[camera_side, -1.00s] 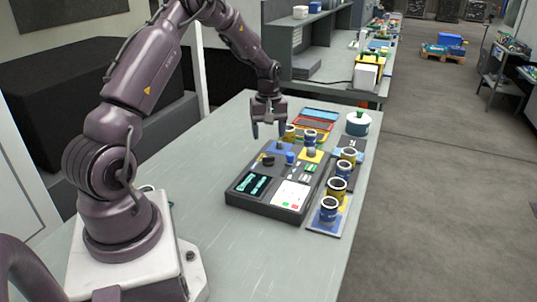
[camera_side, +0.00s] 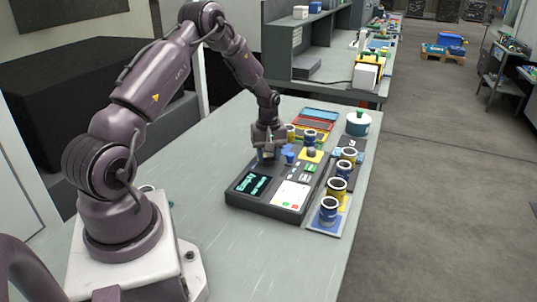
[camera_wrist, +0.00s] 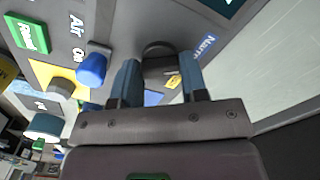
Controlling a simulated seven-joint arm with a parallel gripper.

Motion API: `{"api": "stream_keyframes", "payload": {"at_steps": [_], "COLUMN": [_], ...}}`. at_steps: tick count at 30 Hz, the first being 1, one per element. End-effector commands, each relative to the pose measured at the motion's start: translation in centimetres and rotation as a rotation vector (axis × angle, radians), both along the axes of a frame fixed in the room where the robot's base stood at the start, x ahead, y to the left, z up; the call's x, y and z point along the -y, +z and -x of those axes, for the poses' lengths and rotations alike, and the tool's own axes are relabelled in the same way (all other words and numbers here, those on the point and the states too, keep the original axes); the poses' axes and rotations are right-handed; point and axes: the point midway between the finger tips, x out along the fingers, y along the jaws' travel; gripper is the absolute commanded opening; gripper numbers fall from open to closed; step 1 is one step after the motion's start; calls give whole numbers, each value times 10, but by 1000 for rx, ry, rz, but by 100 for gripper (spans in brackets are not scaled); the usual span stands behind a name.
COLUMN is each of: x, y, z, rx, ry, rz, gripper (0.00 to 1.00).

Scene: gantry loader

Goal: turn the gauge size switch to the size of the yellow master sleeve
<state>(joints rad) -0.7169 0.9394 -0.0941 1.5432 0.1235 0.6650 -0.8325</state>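The dark switch knob (camera_wrist: 158,58) sits on the grey gauge console (camera_side: 262,205), next to a label partly reading "Narr". My gripper (camera_wrist: 160,75) points down over the console, with one finger on each side of the knob. The fingers are apart; I cannot tell whether they touch it. In the side view my gripper (camera_side: 268,155) hides the knob. I cannot tell which is the master.
A blue knob (camera_wrist: 92,68) labelled "Air" is close beside my fingers, with a green "Read" button (camera_wrist: 30,35) beyond. A white pot (camera_side: 358,124) is at the back right. The table's left side is clear.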

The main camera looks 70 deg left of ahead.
Motion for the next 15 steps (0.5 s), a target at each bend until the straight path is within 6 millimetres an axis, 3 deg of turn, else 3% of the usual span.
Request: {"api": "stream_keyframes", "payload": {"at_steps": [15], "x": [0], "y": [1], "z": [0], "rx": [1], "ry": [-101], "rz": [0], "gripper": [17]}}
